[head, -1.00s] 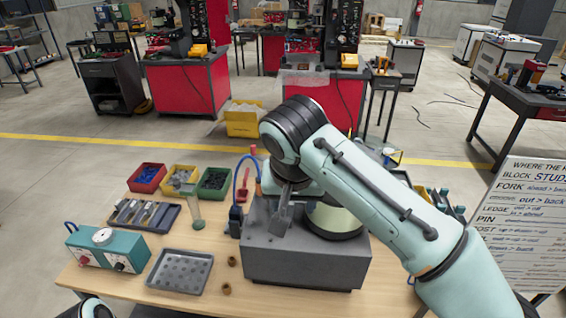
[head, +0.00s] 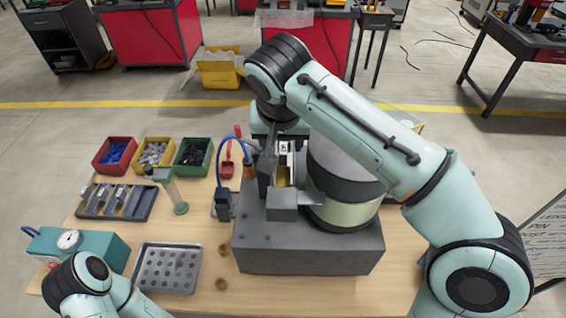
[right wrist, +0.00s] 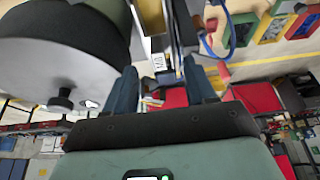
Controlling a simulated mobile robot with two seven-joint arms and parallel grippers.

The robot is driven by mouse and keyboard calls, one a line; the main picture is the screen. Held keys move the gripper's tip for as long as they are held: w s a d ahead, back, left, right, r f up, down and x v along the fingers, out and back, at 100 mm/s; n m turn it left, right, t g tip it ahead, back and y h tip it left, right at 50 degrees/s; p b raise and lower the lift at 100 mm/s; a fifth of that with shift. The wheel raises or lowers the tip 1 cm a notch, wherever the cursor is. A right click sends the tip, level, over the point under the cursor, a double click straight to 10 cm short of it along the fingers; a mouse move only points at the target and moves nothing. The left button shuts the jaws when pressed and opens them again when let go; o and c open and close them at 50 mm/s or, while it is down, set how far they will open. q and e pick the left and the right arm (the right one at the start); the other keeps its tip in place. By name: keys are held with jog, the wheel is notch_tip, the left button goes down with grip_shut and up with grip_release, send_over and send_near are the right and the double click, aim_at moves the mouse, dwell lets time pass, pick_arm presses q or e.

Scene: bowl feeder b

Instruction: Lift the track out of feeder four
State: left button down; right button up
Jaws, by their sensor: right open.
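Feeder four is a grey box (head: 310,258) with a round bowl (head: 345,213) on top, standing on the wooden bench. The track, a narrow metal and yellowish piece (head: 285,176), sits beside the bowl on its left, partly covered by my arm. In the right wrist view, the track (right wrist: 156,22) ends in a small white label between the two dark fingers. My right gripper (right wrist: 160,68) is open, with one finger on either side of the track end and nothing gripped. The fingers are mostly hidden in the head view. Only part of my left arm shows, at the lower left.
Red, yellow and green bins (head: 153,152) stand at the back left. A slotted dark tray (head: 115,203), a dimpled grey tray (head: 168,268) and a teal gauge box (head: 75,245) lie left. A blue hose (head: 222,160) stands close to the feeder. Brown rings lie in front.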

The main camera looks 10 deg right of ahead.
aim_at(283, 150)
jog(key=x, duration=0.7)
jog(key=shift+w+d+r+b, duration=0.1)
jog(key=shift+w+d+b, duration=0.15)
jog(key=shift+b, duration=0.1)
jog(key=c, duration=1)
